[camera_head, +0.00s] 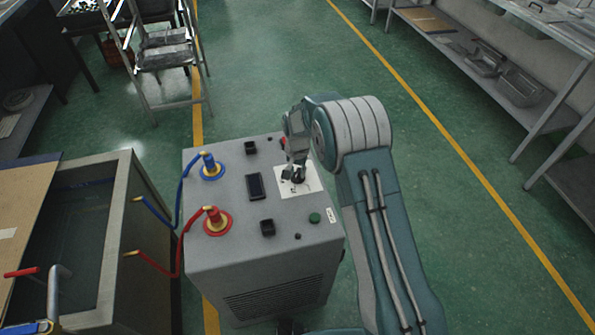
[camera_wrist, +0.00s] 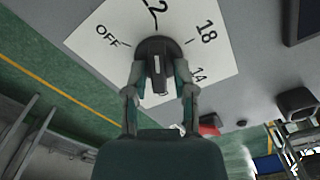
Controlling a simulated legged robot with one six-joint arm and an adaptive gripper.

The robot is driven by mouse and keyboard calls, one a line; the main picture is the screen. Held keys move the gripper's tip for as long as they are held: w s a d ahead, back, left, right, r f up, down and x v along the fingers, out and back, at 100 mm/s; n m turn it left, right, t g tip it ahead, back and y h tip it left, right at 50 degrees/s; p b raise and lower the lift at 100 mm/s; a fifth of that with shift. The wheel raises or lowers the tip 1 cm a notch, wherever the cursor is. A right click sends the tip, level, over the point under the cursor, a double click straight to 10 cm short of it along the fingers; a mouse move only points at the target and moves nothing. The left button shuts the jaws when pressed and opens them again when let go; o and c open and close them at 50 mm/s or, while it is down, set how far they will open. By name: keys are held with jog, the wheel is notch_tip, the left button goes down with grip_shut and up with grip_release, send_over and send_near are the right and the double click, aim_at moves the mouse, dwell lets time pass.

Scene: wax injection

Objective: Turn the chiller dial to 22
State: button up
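The chiller dial is a black knob (camera_wrist: 157,58) on a white label plate (camera_wrist: 88,45) printed with OFF, a partly cut-off number starting with 2, 18 and 14. In the wrist view, the fingers of my gripper (camera_wrist: 159,75) stand on either side of the knob's raised bar, with small gaps visible between them and the bar. I cannot tell which mark the knob points to. In the head view, my gripper (camera_head: 295,165) reaches down over the label plate (camera_head: 308,186) on top of the grey chiller (camera_head: 228,225) and partly hides the dial.
The chiller top also carries a blue fitting (camera_head: 210,166), a red fitting (camera_head: 215,218), a dark display (camera_head: 255,186) and a green button (camera_head: 314,217). A grey tank (camera_head: 115,230) stands left. A metal shelf (camera_head: 480,80) is at right. Green floor is open beyond the chiller.

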dwell(0.3)
notch_tip(320, 180, up, 12)
dwell(0.5)
dwell(0.3)
notch_tip(320, 180, up, 11)
jog(key=t, duration=0.1)
send_over(297, 172)
jog(key=s+d, duration=0.5)
jog(key=s+d+r+n+t, duration=0.1)
jog(key=s+d+r+t, duration=0.1)
jog(key=s+d+r, duration=0.55)
jog(key=s+d+r+n+t, duration=0.1)
jog(key=s+d, duration=0.1)
jog(key=s, duration=0.9)
jog(key=s+d+t, duration=0.1)
jog(key=s+d, duration=0.1)
jog(key=s, duration=0.8)
jog(key=shift+s+d+r+n+t, duration=0.25)
jog(key=shift+s+r+n+t, duration=0.05)
jog(key=shift+s+r+n, duration=0.1)
